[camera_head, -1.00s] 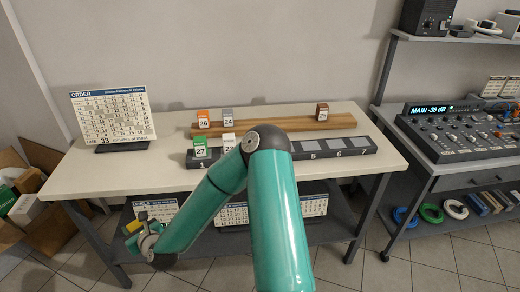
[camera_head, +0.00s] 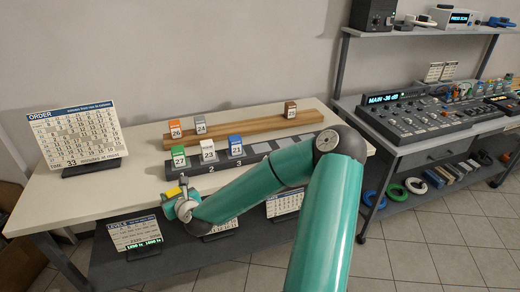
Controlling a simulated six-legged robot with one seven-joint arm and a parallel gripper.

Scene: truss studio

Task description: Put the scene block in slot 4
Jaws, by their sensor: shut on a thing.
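My gripper (camera_head: 178,201) is at the front left of the table, low beside its front edge. It is shut on a small yellow block (camera_head: 172,192); no number on it can be read. The dark slot rack (camera_head: 177,171) lies along the table behind the gripper. The green block 27 (camera_head: 179,160), white block 23 (camera_head: 208,153) and blue block 21 (camera_head: 235,149) stand in its first three slots. Slot 4 (camera_head: 261,148), right of the blue block, shows a bare grey pad. The rack's right part is partly hidden by my arm.
A wooden rail (camera_head: 245,126) behind the rack carries orange block 26 (camera_head: 175,130), grey block 24 (camera_head: 200,126) and brown block 25 (camera_head: 290,110). An ORDER board (camera_head: 75,137) stands at left. Cards stand on the lower shelf (camera_head: 180,258). A mixer desk (camera_head: 430,125) stands at right.

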